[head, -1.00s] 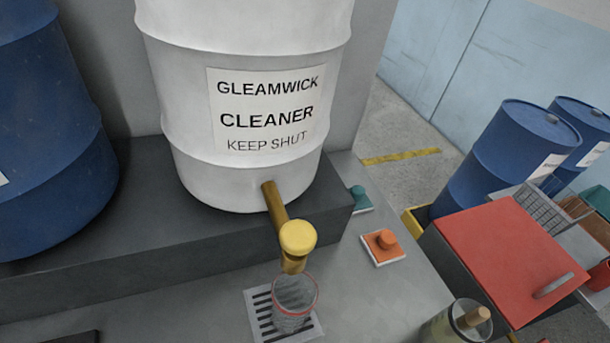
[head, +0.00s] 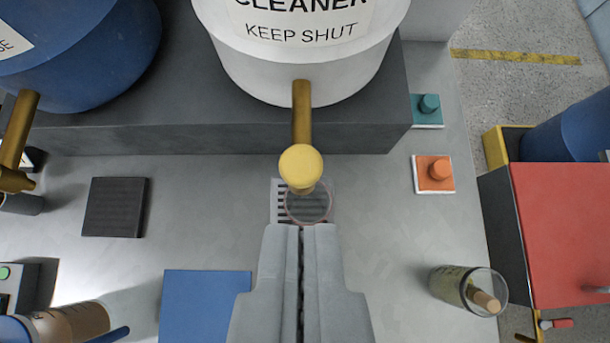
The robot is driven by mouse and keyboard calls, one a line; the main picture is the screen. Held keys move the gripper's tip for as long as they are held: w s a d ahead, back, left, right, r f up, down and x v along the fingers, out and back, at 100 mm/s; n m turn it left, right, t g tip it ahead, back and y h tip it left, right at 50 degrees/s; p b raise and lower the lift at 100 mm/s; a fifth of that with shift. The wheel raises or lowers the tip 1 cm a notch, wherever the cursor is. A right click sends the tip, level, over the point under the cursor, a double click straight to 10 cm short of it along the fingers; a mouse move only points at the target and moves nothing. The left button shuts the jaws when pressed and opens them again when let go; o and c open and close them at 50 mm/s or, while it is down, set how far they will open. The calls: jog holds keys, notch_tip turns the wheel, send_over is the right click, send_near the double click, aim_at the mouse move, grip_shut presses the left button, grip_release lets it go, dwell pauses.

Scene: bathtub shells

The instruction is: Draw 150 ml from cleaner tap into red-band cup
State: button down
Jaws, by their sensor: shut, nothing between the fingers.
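The white cleaner drum (head: 300,60) stands on a dark grey step at the back. Its brass tap (head: 301,115) points toward me and has a round yellow knob (head: 301,166) on top. The clear red-band cup (head: 310,204) stands on the slotted drain grate (head: 279,213), below and just in front of the tap. Its red rim shows; I cannot tell whether there is liquid in it. My gripper (head: 301,228) is shut and empty, its tips at the near side of the cup in the picture. I cannot tell whether they touch it.
A dark pad (head: 114,207) and blue mat (head: 203,300) lie left. A blue drum (head: 85,50) stands back left.

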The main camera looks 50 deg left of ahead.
send_over(301, 182)
notch_tip(301, 182, down, 7)
jog(key=shift+w+f, duration=0.1)
jog(key=shift+f, duration=0.05)
notch_tip(301, 182, down, 2)
jog(key=shift+f, duration=0.85)
jog(key=shift+s+d+f, duration=0.1)
jog(key=shift+s+f, duration=0.1)
jog(key=shift+f, duration=1.2)
notch_tip(301, 182, up, 5)
jog(key=shift+s+f, duration=0.1)
jog(key=v, duration=1)
jog(key=shift+r, duration=0.3)
